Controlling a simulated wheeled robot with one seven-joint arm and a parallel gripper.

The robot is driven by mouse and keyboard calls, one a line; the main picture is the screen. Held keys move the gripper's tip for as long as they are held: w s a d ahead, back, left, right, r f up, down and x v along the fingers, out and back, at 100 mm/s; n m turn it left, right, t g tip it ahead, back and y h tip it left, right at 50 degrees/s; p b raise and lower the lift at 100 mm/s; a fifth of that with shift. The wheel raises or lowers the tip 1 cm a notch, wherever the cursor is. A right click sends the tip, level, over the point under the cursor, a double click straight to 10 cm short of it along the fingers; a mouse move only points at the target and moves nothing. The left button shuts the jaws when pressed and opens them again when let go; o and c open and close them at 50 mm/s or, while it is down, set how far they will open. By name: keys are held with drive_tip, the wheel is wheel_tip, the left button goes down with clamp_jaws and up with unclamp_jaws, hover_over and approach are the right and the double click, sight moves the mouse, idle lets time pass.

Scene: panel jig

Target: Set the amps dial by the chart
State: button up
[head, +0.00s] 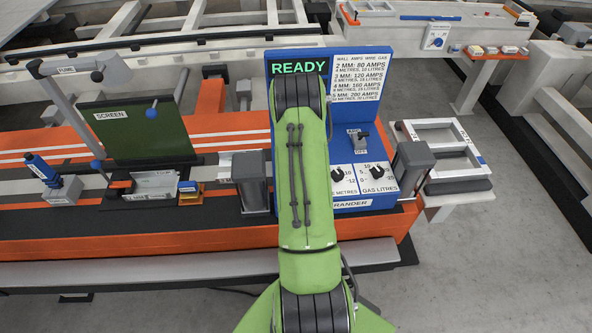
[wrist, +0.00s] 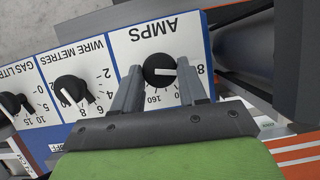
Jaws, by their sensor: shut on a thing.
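The amps dial (wrist: 158,68) is a round black knob with a white pointer line, on a white plate marked AMPS. My gripper (wrist: 160,75) is shut on the knob, one finger on each side. My green arm hides the dial in the head view. The chart (head: 358,78) on the blue panel lists 2 mm: 80 amps, 3 mm: 120, 4 mm: 160, 5 mm: 200. The lit display (head: 298,67) reads READY.
The wire metres dial (wrist: 70,88) and gas litres dial (wrist: 12,102) sit beside the amps dial. A switch lever (head: 359,138) stands above them. Grey posts (head: 253,181) (head: 413,168) flank the panel. A green screen (head: 140,130) and small labelled pieces (head: 155,185) are at left.

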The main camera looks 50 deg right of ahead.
drive_tip(key=o, duration=1)
drive_tip(key=p+v, duration=0.3)
drive_tip(key=v, duration=1.3)
drive_tip(key=shift+a, duration=0.1)
